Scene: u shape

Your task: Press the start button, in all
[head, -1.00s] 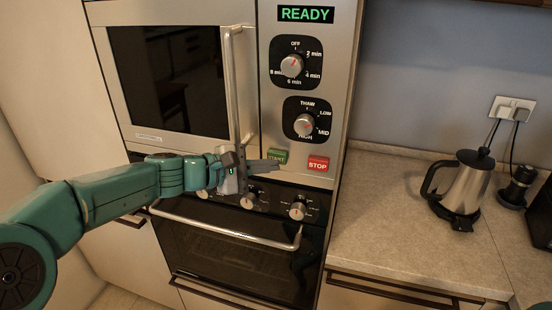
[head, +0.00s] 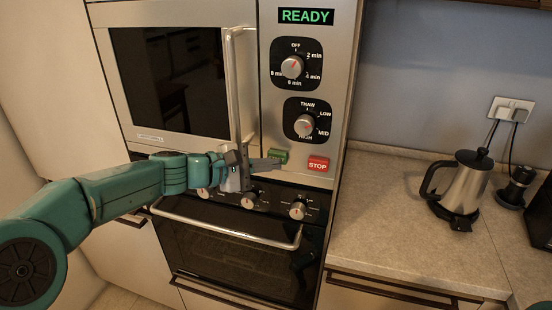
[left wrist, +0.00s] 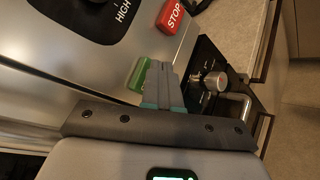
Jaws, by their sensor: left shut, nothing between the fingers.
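The green start button (head: 278,156) is on the microwave panel, left of the red stop button (head: 317,164). My left gripper (head: 272,164) is shut and empty, its fingertips at the lower edge of the start button. In the left wrist view the shut fingers (left wrist: 165,84) lie over part of the green button (left wrist: 138,75), hiding its right side. I cannot tell whether they touch it. The display (head: 305,16) reads READY. My right gripper is not in view.
The microwave's vertical handle (head: 232,85) stands just left of the panel. Two knobs, the timer (head: 291,67) and the power knob (head: 304,126), are above the buttons. The oven (head: 235,240) is below. A kettle (head: 466,187) stands on the counter at right.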

